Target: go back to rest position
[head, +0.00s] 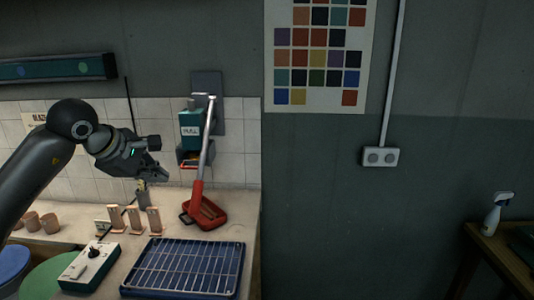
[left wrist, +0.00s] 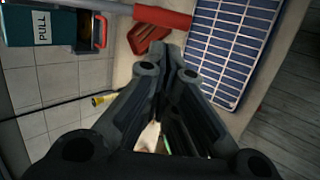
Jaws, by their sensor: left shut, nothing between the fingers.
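My left arm comes in from the left in the head view. Its gripper (head: 161,176) is above the counter, to the left of the red-handled tool. In the left wrist view the fingers of the left gripper (left wrist: 170,52) are closed together with nothing between them. My right gripper is in neither view.
The counter (head: 142,240) bears a wire rack tray (head: 186,267), a green box with a knob (head: 90,264), small upright pinkish pieces (head: 135,219) and a red pan-like tool (head: 207,213). A teal PULL box (head: 190,130) is on the tiled wall. A spray bottle (head: 495,215) stands right.

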